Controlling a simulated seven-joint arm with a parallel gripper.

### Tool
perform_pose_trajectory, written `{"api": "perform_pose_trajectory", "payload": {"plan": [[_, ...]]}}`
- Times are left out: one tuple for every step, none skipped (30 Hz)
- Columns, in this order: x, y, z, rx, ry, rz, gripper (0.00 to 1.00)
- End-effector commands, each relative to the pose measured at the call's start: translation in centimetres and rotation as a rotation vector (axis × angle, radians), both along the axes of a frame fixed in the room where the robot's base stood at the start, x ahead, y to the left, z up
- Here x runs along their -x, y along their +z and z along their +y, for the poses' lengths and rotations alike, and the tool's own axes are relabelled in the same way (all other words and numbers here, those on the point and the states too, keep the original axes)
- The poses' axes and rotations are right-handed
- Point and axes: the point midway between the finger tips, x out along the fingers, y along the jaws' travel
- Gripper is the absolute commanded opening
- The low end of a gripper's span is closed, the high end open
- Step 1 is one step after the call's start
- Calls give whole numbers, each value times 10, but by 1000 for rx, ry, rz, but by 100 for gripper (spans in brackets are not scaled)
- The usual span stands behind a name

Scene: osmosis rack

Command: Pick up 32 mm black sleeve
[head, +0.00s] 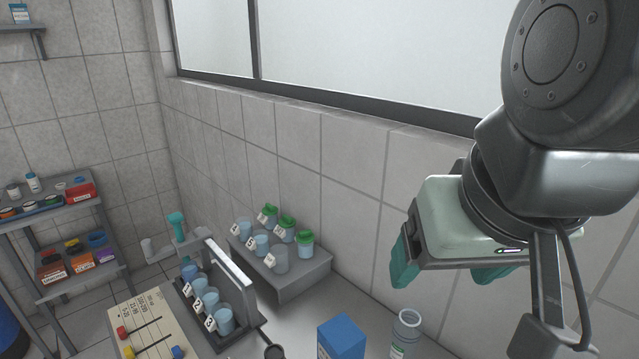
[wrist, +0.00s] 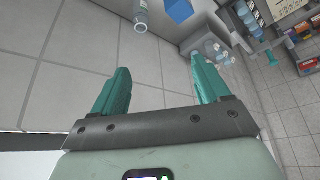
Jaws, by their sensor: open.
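My gripper (head: 447,277) hangs at the right of the head view, high above the bench, with its teal fingers apart. The wrist view shows the same gripper (wrist: 160,66) with a wide empty gap between the fingers, in front of wall tiles. I cannot clearly identify the 32 mm black sleeve in either view. A small dark round piece (head: 275,351) lies at the bottom edge of the head view, partly cut off; I cannot tell whether it is a sleeve. My gripper is well above and to the right of it.
The grey bench holds a blue box (head: 341,338), a clear bottle (head: 405,330), a rack with numbered blue cups (head: 207,303) and a grey step with green-lidded jars (head: 305,240). A slider board (head: 145,318) is at left. A shelf unit (head: 60,215) with coloured bins stands further left. The tiled wall is close behind.

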Motion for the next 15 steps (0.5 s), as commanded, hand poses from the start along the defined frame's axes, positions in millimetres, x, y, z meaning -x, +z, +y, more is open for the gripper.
{"api": "perform_pose_trajectory", "payload": {"plan": [[-4,-2,7,-14,15,30,76],[-7,-4,13,-28,30,52,76],[-11,-6,23,-52,53,88,76],[-11,-16,27,-73,48,135,76],[-12,-24,32,-98,48,182,76],[-14,-35,40,-135,49,248,76],[-14,-44,47,-167,49,299,76],[-15,-51,53,-198,49,348,76],[-15,-61,62,-244,47,413,76],[-15,-68,69,-278,44,461,76],[-16,-75,75,-314,41,508,76],[-16,-84,84,-363,36,567,76],[-16,-90,91,-400,31,612,76],[-17,-95,97,-439,26,654,76],[-17,-102,106,-494,16,712,76]]}}
